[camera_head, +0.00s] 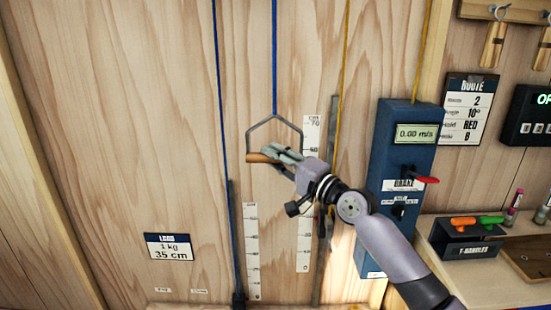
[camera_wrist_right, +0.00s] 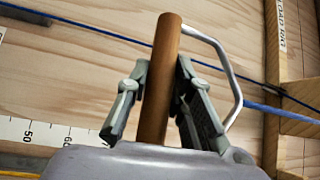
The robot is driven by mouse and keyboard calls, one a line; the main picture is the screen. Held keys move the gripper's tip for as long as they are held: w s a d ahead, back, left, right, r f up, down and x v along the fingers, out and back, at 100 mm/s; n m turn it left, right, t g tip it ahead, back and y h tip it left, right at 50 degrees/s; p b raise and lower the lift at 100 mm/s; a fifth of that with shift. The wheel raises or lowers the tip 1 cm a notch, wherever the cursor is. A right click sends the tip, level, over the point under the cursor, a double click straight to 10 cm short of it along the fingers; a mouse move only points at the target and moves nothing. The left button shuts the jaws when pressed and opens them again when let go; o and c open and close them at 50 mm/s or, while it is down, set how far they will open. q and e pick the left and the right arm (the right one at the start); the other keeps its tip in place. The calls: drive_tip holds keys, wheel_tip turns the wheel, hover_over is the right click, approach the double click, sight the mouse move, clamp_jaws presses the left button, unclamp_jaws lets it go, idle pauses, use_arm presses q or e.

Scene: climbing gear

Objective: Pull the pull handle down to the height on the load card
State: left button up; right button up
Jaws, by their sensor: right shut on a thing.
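The pull handle (camera_head: 256,158) is a brown wooden bar under a grey metal bow, hung on a blue rope (camera_head: 274,60). My right gripper (camera_head: 275,155) is shut on the bar; in the right wrist view the bar (camera_wrist_right: 160,80) passes between both fingers. The handle hangs beside the upper part of the tall scale (camera_head: 304,240), between its 50 and 70 marks in height; the exact reading is unclear. The load card (camera_head: 168,246) at lower left reads 1 kg, 35 cm. A shorter scale (camera_head: 252,250) stands left of the tall one. My left gripper is out of view.
A blue box (camera_head: 408,150) with a 0.00 m/s display and a red brake lever (camera_head: 424,179) stands right of my arm. A yellow rope (camera_head: 343,60) runs beside it. A route card (camera_head: 467,108) and a T-handles box (camera_head: 465,240) are further right.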

clamp_jaws()
drive_tip(key=shift+f, duration=0.1)
